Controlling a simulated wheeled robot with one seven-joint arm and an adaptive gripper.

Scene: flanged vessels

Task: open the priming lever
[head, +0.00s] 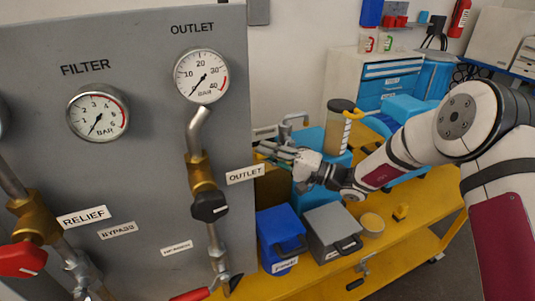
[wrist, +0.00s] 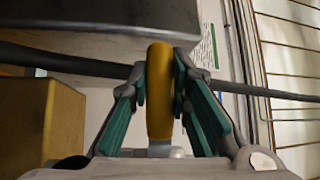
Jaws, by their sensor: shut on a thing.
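A yellow rounded handle (wrist: 159,85), which looks like the priming lever, stands upright between the fingers in the wrist view. My gripper (wrist: 160,105) has its green pads on both sides of it and is shut on it. In the head view my gripper (head: 275,150) reaches left to just beside the right edge of the grey panel, above the yellow bench. The lever is hard to make out there, mostly hidden by the fingers. Its pivot is not clear in either view.
The grey gauge panel (head: 135,150) stands close left of my gripper. A bent grey pipe (head: 287,124) and a clear cylinder (head: 338,135) are close behind. A blue box (head: 277,228) and a grey box (head: 331,222) sit below on the yellow bench (head: 410,205). A brown-yellow block (wrist: 50,125) is at left in the wrist view.

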